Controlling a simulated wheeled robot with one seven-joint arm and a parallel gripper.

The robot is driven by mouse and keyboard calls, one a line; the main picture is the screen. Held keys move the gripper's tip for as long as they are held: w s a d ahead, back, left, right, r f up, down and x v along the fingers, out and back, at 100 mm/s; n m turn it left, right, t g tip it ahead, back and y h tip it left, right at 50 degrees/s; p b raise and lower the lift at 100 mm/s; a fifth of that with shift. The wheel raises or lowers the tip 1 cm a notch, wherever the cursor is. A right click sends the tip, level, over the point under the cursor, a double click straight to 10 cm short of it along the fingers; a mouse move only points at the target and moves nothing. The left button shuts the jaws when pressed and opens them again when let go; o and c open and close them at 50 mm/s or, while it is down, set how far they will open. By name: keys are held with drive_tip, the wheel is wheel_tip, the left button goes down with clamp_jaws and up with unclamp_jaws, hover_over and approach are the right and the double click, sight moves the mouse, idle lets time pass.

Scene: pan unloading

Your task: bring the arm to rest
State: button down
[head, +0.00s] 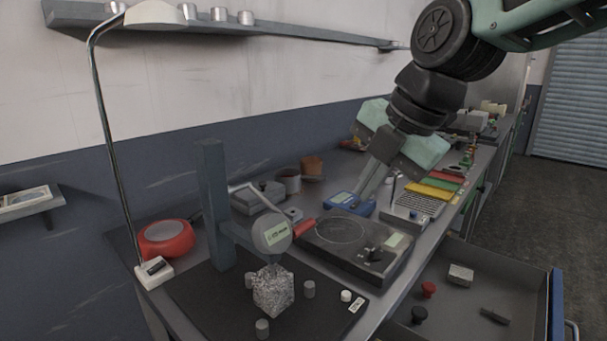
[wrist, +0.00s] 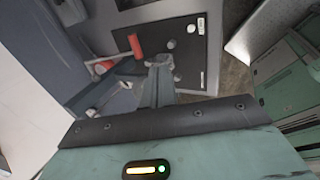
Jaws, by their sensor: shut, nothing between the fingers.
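My gripper (head: 367,192) hangs from the arm in the upper right of the head view. Its fingers point down and a little to the left, over the bench, with the tips in front of a blue meter (head: 345,203). I cannot tell how high the tips are above it. In the wrist view the gripper's fingers (wrist: 158,82) lie together with nothing visible between them. A dark scale with a round pan (head: 341,230) sits on the bench just nearer than the gripper; its pan looks empty.
A grey stand (head: 212,200) with a round gauge rises from a black mat (head: 210,292), beside a speckled block (head: 273,290). A lamp (head: 104,130) stands at left. An open drawer (head: 480,275) juts out at right. A shelf (head: 250,24) runs along the wall.

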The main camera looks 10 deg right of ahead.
drive_tip(key=s+a+f+m+g+h+p, duration=0.1)
drive_tip(key=s+a+f+m+g, duration=0.1)
drive_tip(key=s+f+m, duration=0.4)
drive_tip(key=s+a+f+m+g+h+p, duration=0.1)
drive_tip(key=s+a+f+m+g+p, duration=0.1)
drive_tip(key=s+f+m, duration=0.5)
drive_tip(key=s+a+m, duration=0.1)
drive_tip(key=s+m, duration=0.3)
drive_tip(key=shift+s+m, duration=0.3)
